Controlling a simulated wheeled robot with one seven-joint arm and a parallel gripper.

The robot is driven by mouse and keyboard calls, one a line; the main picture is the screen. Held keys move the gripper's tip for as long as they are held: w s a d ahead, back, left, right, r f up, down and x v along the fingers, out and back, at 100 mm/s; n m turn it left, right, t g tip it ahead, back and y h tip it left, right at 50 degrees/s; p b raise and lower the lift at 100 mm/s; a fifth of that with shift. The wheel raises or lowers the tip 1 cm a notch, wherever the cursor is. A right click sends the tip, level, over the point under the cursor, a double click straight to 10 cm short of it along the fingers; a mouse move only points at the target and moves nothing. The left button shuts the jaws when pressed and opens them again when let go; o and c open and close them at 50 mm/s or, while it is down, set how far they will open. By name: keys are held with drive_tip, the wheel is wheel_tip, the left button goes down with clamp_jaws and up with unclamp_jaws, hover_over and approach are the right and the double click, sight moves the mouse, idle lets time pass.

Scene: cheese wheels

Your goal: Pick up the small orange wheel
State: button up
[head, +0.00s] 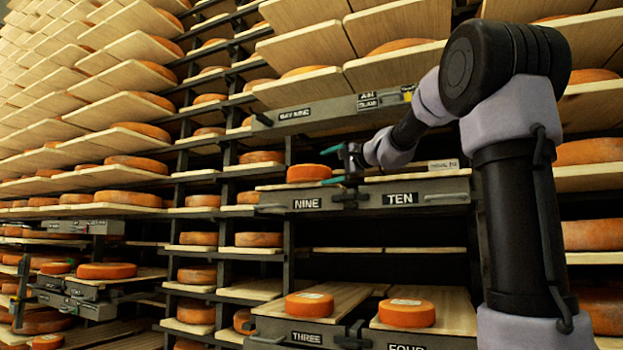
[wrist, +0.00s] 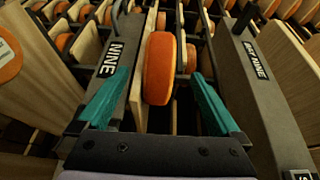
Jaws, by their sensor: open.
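The small orange wheel (head: 309,173) lies flat on the wooden board of the shelf marked NINE (head: 307,204). My gripper (head: 329,165) is at its right side in the head view, with one teal finger higher and one lower. In the wrist view the wheel (wrist: 159,68) stands centred ahead, between the lines of the two open teal fingers (wrist: 160,76). The picture there is turned, so the NINE label is at the left. The jaws are open and empty. Whether the fingertips overlap the wheel's edge, I cannot tell.
The TEN shelf (head: 420,193) is to the right, its board partly behind my arm. A BAY NINE beam (head: 330,113) runs above the wheel. Larger orange wheels rest on the THREE (head: 309,303) and FOUR (head: 407,312) shelves below. Dense racks of wheels fill the left.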

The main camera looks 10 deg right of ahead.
sight(305, 182)
drive_tip(key=x, duration=0.5)
drive_tip(key=shift+w+d+r, duration=0.1)
drive_tip(key=shift+w+r, duration=0.2)
drive_tip(key=shift+w, duration=0.1)
drive_tip(key=shift+a+f+x, duration=0.1)
drive_tip(key=shift+f+x, duration=0.05)
drive_tip(key=shift+x, duration=1.25)
drive_tip(key=shift+a+f+x, duration=0.1)
drive_tip(key=shift+f+x, duration=0.05)
drive_tip(key=shift+x, duration=1.2)
drive_tip(key=shift+s, duration=0.15)
clamp_jaws()
drive_tip(key=shift+r, duration=0.15)
